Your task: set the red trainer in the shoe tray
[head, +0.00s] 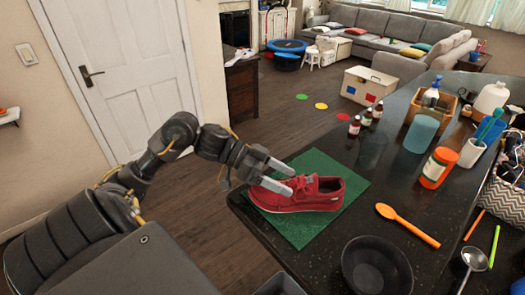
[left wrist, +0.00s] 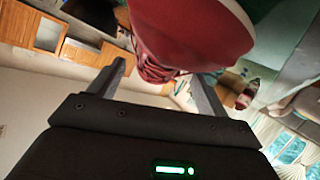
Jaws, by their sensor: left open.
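The red trainer (head: 312,200) sits upright on a flat green mat (head: 309,235) on the dark counter, its toe to the left. My left gripper (head: 291,180) is open, with its fingers above and against the toe side of the trainer in the head view; contact cannot be told. In the left wrist view the trainer (left wrist: 185,35) fills the space ahead of and between the open fingers (left wrist: 160,85). A grey edge (head: 279,286), perhaps of a tray, shows at the bottom of the head view, mostly cut off. My right gripper is not in view.
A black bowl (head: 377,268) and an orange spoon (head: 407,225) lie right of the mat. Small bottles (head: 366,117), a blue cup (head: 421,134) and an orange jar (head: 438,168) stand farther back. The counter's left edge is close to the mat.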

